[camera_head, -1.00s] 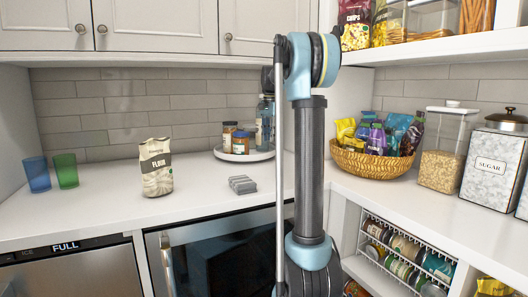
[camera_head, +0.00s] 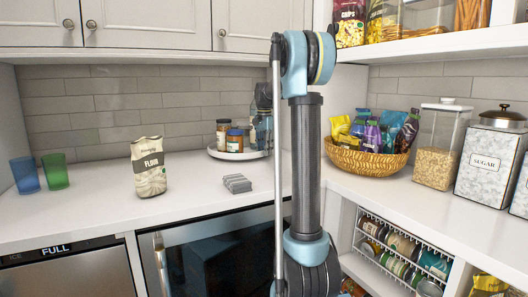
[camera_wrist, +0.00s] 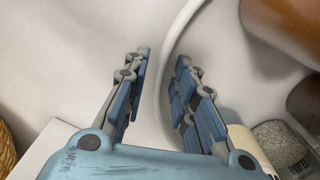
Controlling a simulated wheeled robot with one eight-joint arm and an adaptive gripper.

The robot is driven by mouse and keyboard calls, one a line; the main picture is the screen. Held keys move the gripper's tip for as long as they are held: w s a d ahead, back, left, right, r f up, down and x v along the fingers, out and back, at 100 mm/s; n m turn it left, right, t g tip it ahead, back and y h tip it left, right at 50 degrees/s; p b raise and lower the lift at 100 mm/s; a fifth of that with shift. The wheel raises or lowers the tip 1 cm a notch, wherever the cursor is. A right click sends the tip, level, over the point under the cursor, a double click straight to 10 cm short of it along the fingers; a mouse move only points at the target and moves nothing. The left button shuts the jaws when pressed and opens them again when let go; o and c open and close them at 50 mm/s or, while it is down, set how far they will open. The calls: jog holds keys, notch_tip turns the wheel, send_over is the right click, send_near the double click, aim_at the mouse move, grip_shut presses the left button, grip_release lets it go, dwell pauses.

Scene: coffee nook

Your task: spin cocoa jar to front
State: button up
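A round white turntable (camera_head: 224,154) stands in the back corner of the counter. It holds a brown jar (camera_head: 222,132) and a shorter jar with a dark lid (camera_head: 235,141); I cannot read which is cocoa. My arm hides the turntable's right side. In the wrist view, my gripper (camera_wrist: 163,57) is open, its two blue-padded fingers apart with nothing held between them. The turntable's curved pale rim (camera_wrist: 172,35) runs between and beyond the fingers. Brown jars (camera_wrist: 282,28) stand right of the fingers, and a grey-topped jar (camera_wrist: 280,143) is close to the right finger.
A flour bag (camera_head: 149,168) and a small grey stack (camera_head: 237,183) stand on the counter left of my arm. Blue and green cups (camera_head: 55,171) are at far left. A wicker basket of snacks (camera_head: 362,162) is right of my arm. The counter's front left is clear.

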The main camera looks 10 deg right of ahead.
jog(key=shift+c, duration=0.2)
grip_shut()
jog(key=shift+w+d, duration=0.15)
jog(key=shift+w+d+n, duration=0.6)
jog(key=shift+w+n, duration=0.15)
jog(key=shift+w+d+n, duration=0.55)
jog(key=shift+w+n, duration=0.2)
jog(key=shift+w+d+n, duration=0.3)
jog(key=shift+w+n, duration=0.15)
jog(key=shift+w, duration=0.15)
jog(key=shift+w+d+n, duration=0.25)
jog(key=shift+w+n, duration=0.2)
jog(key=shift+w, duration=0.1)
jog(key=shift+w+d+n, duration=0.25)
jog(key=shift+w+n, duration=0.45)
jog(key=shift+w, duration=0.25)
jog(key=shift+w+d+n, duration=0.2)
jog(key=shift+w+n, duration=0.5)
jog(key=shift+w, duration=0.2)
jog(key=shift+w+n, duration=1.6)
jog(key=shift+w, duration=0.45)
